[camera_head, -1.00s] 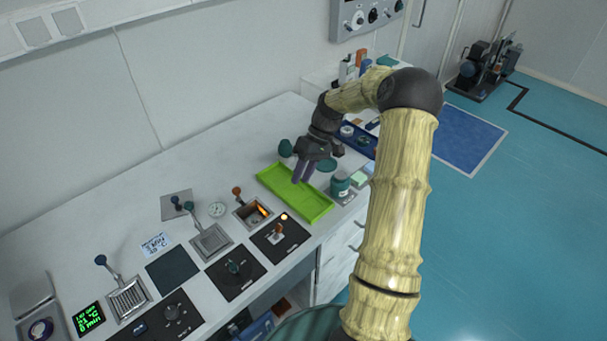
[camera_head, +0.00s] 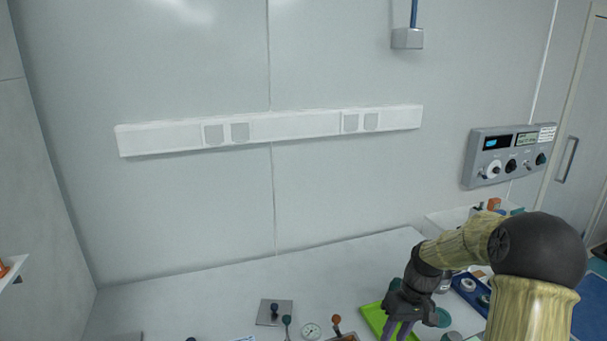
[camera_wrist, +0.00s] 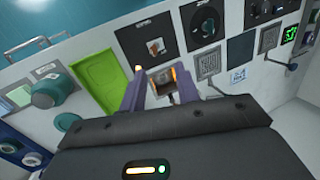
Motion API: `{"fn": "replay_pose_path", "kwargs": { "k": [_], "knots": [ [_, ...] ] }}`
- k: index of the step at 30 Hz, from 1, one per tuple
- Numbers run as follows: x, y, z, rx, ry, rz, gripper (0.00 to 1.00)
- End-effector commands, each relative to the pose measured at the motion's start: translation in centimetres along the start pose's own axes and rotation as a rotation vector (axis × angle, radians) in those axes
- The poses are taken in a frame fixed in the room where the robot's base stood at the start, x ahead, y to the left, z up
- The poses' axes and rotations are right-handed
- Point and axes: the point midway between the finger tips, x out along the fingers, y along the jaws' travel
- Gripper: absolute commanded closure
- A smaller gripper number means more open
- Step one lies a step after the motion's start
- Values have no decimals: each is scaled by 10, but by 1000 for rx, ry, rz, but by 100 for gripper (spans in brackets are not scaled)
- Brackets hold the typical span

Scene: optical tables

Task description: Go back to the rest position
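My arm reaches in from the right over the white bench. My gripper (camera_head: 397,328) hangs low by the bright green tray (camera_head: 374,316) at the bottom edge of the head view, where its tips are partly cut off. In the wrist view, my gripper's (camera_wrist: 160,85) two purple fingers stand apart with nothing between them. The green tray (camera_wrist: 92,72) lies left of the fingers there and looks empty. A small recessed box with an orange glow shows beyond the gap between the fingers.
The bench (camera_head: 240,285) has small levers and a round gauge (camera_head: 311,331) left of my gripper. A blue tray (camera_head: 468,291) lies to its right. A wall control box (camera_head: 508,155) hangs above right. A teal-lidded jar (camera_wrist: 52,88) stands beside the green tray.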

Motion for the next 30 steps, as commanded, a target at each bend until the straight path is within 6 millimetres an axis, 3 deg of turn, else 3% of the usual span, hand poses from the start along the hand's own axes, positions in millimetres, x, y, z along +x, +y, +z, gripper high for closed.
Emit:
{"fn": "replay_pose_path", "kwargs": {
  "k": [1, 6, 18, 22, 30],
  "knots": [
    [-1, -15, 8, 8, 3, 47, 68],
    [-2, -49, 38, 66, 60, 178, 68],
    [-2, -107, 120, 192, 302, 315, 68],
    [-1, -112, 130, 211, 334, 314, 68],
    [-1, -112, 130, 213, 335, 314, 68]
  ]
}}
